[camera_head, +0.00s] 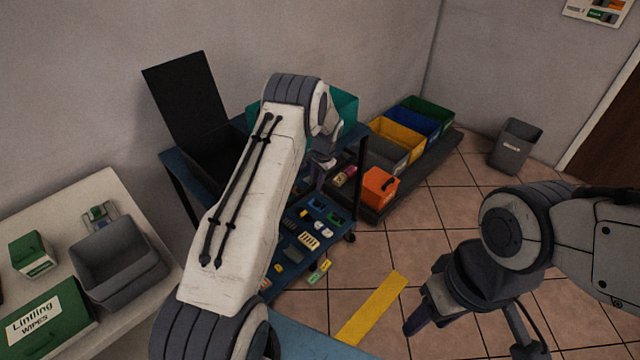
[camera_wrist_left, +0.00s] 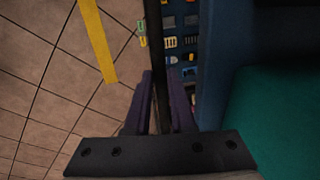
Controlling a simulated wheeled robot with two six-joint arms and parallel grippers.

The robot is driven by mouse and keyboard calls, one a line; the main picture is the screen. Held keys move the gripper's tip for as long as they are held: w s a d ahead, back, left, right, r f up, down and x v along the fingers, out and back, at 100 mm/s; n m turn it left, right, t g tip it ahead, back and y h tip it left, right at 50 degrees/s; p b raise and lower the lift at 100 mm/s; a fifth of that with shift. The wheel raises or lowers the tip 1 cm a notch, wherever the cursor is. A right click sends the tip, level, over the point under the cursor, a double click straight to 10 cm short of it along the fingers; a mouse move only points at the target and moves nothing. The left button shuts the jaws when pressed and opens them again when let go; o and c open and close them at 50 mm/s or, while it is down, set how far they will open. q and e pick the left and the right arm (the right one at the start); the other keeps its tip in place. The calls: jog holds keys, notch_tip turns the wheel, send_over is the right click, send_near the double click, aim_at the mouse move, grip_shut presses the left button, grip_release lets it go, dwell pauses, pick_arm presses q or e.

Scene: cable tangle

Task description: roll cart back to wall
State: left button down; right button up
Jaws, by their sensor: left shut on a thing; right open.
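The cart (camera_head: 178,166) is blue with black posts. It stands close to the wall (camera_head: 330,40), and my left arm hides much of it. My left gripper (camera_head: 318,176) is at the cart's right side. In the left wrist view, my left gripper (camera_wrist_left: 160,98) is shut on a dark upright post (camera_wrist_left: 154,50) of the cart, beside its blue top (camera_wrist_left: 212,90). Whether the cart touches the wall is hidden. My right gripper (camera_head: 468,333) is open and empty over the floor at lower right.
A black open box and a teal bin (camera_head: 346,106) are on the cart, with small parts on its lower shelf. Colored bins (camera_head: 397,137) and an orange box (camera_head: 379,188) stand to its right. A yellow floor strip (camera_head: 372,308) lies in front. A white table (camera_head: 75,205) is left.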

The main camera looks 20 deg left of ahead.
pick_arm(q)
jog(key=shift+w+a+r, duration=0.15)
jog(key=shift+a, duration=0.15)
jog(key=c, duration=0.8)
grip_release()
jog(key=shift+a, duration=0.1)
jog(key=shift+o, duration=0.2)
jog(key=shift+d, duration=0.2)
notch_tip(320, 180, up, 10)
jog(key=d+b, duration=0.1)
jog(key=d, duration=0.1)
jog(key=shift+s, duration=0.4)
